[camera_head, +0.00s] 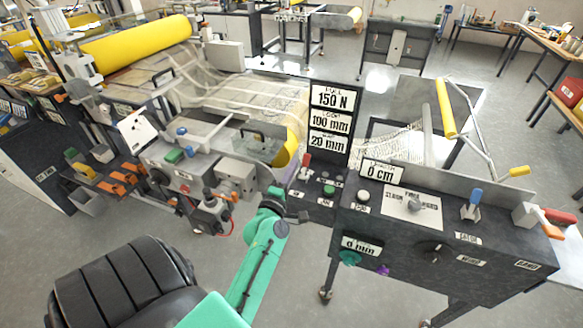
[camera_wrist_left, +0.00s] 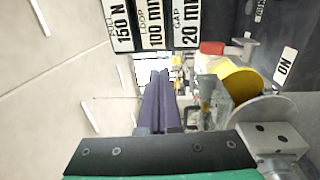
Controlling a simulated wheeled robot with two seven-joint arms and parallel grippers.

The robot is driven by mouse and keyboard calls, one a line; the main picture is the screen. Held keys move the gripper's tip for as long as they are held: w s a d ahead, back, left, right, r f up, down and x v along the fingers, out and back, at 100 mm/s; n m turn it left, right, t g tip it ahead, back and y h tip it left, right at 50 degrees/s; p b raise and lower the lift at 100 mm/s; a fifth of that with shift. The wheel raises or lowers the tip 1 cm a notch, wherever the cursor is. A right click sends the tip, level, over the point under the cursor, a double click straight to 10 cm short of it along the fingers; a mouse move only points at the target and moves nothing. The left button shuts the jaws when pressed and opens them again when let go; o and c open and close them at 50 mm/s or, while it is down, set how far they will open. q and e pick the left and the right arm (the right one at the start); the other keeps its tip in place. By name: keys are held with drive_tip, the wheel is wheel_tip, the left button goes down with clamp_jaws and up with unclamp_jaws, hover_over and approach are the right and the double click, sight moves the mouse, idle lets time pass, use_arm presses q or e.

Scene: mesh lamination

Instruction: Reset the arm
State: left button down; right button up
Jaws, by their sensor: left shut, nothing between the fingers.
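My left arm (camera_head: 262,255), green with dark joints, reaches up from the bottom of the head view. My left gripper (camera_head: 277,192) is at its far end, small and partly hidden behind the wrist, in front of the machine and left of the small button panel (camera_head: 318,198). In the left wrist view its dark purple fingers (camera_wrist_left: 160,78) are together and hold nothing. My right gripper is in neither view.
The sign column (camera_head: 331,122) reading 150 N, 100 mm and 20 mm stands beyond the gripper. A black control console (camera_head: 450,235) with knobs and levers is at right. A yellow roll (camera_head: 135,45) is at the back left. Bare floor shows at the front.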

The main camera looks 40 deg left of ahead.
use_arm(q)
drive_tip(key=shift+s+r, duration=0.15)
drive_tip(key=shift+s, duration=0.15)
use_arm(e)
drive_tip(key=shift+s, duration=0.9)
use_arm(q)
drive_tip(key=shift+d, duration=0.1)
